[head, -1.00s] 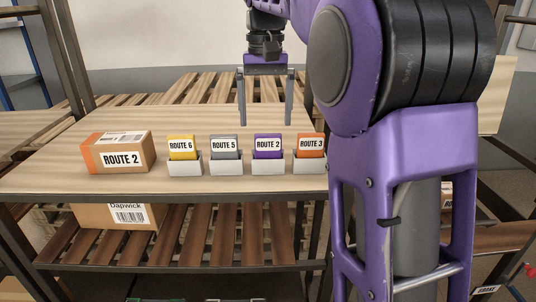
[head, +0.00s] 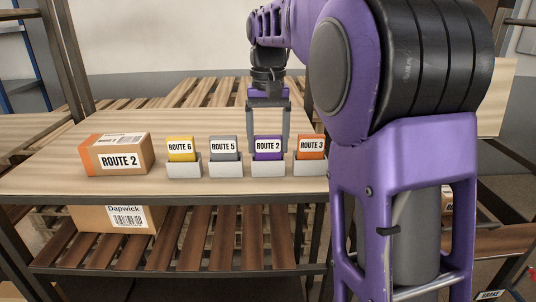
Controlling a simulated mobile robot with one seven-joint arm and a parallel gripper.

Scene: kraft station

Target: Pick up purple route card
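The purple route card (head: 268,147), labelled ROUTE 2, stands upright in a small grey holder (head: 268,170) on the wooden table. It is third from the left in a row of cards. My gripper (head: 267,147) is right at this card from above and behind, its two grey fingers spread to either side of it. The fingers look open. The lower fingertips are partly hidden behind the card and holder, so I cannot tell whether they touch the card.
A yellow ROUTE 6 card (head: 180,149) and a grey ROUTE 5 card (head: 224,149) stand to the left, an orange ROUTE 3 card (head: 311,147) close to the right. A cardboard ROUTE 2 box (head: 122,155) sits at the left. The table (head: 60,178) is bare around it.

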